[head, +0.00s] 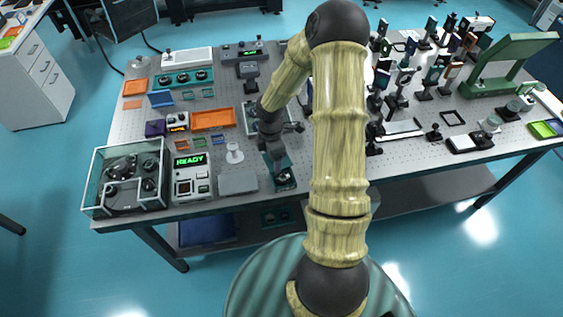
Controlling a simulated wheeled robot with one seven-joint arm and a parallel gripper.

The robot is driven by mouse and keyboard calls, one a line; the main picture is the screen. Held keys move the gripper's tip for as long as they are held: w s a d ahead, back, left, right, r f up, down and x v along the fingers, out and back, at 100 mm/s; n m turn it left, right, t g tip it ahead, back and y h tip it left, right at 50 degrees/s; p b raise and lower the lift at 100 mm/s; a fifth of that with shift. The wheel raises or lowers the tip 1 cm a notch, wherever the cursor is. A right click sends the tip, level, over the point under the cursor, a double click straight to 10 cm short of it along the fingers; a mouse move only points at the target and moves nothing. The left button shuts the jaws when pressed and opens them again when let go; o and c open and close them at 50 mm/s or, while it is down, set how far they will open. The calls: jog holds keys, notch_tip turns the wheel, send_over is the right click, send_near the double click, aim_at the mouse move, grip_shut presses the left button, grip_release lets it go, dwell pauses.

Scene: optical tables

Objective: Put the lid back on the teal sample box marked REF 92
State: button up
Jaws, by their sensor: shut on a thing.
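My gripper (274,150) points down near the front edge of the optical table (225,205). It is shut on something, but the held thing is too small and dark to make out. Just below the gripper is a dark teal piece (268,162) with a dark round part at its front. I cannot tell whether it is the sample box, its lid or both, or whether the gripper touches it. Small teal pieces also lie farther left, one at the front (200,142) and one farther back (188,96). No REF 92 mark is readable.
Left of the gripper are a grey plate (238,184), a white device reading READY (190,188), a glass-walled case (95,185) and an orange tray (213,119). Many posted optics and a green frame (535,40) crowd the right. My arm hides the table's middle.

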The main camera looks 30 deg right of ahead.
jog(key=w+a+f+m, duration=0.1)
jog(key=w+a+m, duration=0.1)
jog(key=a+m, duration=0.3)
jog(key=w+a+f+m, duration=0.2)
jog(key=a+m, duration=0.3)
jog(key=m, duration=0.7)
jog(key=shift+w+b, duration=0.3)
jog(key=shift+w, duration=0.25)
